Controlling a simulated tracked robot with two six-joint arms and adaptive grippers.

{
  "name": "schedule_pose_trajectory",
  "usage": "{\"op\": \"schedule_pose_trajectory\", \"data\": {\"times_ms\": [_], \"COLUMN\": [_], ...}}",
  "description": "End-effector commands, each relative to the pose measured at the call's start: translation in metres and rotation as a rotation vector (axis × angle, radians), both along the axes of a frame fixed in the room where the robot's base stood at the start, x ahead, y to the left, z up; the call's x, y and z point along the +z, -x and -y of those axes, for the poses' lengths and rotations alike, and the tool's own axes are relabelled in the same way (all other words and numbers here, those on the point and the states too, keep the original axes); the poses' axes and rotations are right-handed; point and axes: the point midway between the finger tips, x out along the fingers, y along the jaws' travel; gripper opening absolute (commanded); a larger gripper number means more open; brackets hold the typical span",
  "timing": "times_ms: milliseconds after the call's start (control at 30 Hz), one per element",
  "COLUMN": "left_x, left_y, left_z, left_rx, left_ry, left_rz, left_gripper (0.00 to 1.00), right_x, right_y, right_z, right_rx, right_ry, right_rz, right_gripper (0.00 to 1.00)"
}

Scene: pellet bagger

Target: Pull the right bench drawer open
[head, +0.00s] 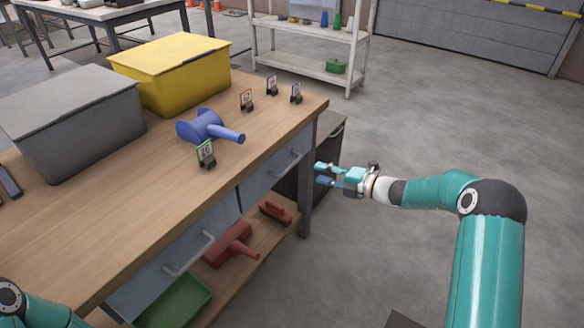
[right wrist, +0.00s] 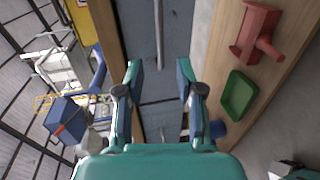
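The right bench drawer (head: 262,178) is a blue-grey front under the wooden bench top and looks shut. Its grey bar handle (head: 287,163) stands out from the front. My right gripper (head: 318,173) is open and empty, its fingers pointing left towards this handle, with a visible gap between. In the right wrist view its two fingers (right wrist: 160,72) are spread wide. A bar handle (right wrist: 159,35) runs lengthwise above and between them; I cannot tell for certain which drawer it belongs to. Of my left arm only teal links show, and its gripper is out of view.
The left drawer has its own handle (head: 188,253). On the lower shelf are a red scoop (head: 228,246) and a green tray (head: 178,300). A blue scoop (head: 203,127), yellow box (head: 175,75) and grey box (head: 75,120) stand on top. Floor at right is clear.

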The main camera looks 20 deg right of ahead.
Motion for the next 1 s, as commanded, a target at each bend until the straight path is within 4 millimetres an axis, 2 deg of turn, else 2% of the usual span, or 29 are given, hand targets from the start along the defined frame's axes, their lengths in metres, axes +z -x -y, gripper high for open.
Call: {"op": "schedule_pose_trajectory", "data": {"times_ms": [200, 500, 700, 1000], "left_x": [-0.007, -0.012, -0.013, -0.013], "left_y": [0.000, 0.000, 0.000, 0.000], "left_z": [0.000, 0.000, 0.000, 0.000], "left_rx": [0.000, 0.000, 0.000, 0.000], "left_ry": [0.000, 0.000, 0.000, 0.000], "left_rz": [0.000, 0.000, 0.000, 0.000], "left_gripper": [0.39, 0.39, 0.39, 0.39], "right_x": [-0.013, -0.022, -0.024, -0.024], "right_y": [-0.038, -0.077, -0.087, -0.088], "right_z": [-0.032, -0.061, -0.068, -0.068], "right_rx": [0.004, 0.002, -0.001, -0.001], "right_ry": [0.001, 0.003, 0.003, 0.002], "right_rz": [0.001, 0.001, 0.000, -0.001], "right_gripper": [0.37, 0.37, 0.37, 0.35]}}
